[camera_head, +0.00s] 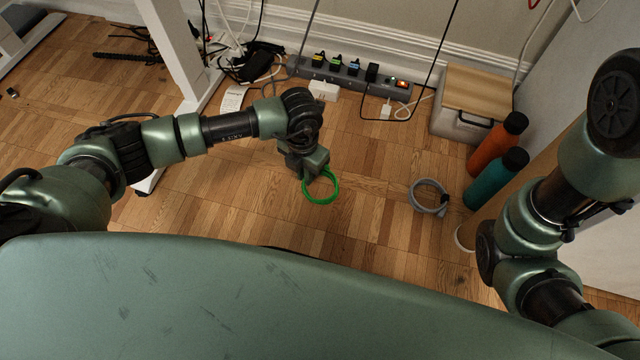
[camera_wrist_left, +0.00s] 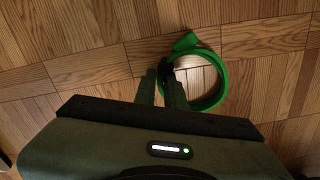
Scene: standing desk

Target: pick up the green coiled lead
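The green coiled lead (camera_head: 321,203) is a bright green ring low over or on the wood floor, near the middle of the head view. It also shows in the left wrist view (camera_wrist_left: 221,84), with a dark tie at its left side. My left gripper (camera_head: 306,176) reaches down to the ring's upper left edge. In the left wrist view its two fingers (camera_wrist_left: 161,80) are close together, one on each side of the ring's left strand by the tie, and look shut on it. Whether the ring touches the floor is unclear. My right arm shows at the right, but its gripper is out of view.
A grey coiled cable (camera_head: 428,197) lies to the right. Orange (camera_head: 493,146) and teal (camera_head: 493,181) bottles stand beyond it, near a lidded box (camera_head: 468,101). A power strip (camera_head: 352,80) with plugs runs along the wall. A white desk leg (camera_head: 172,50) stands behind my left arm.

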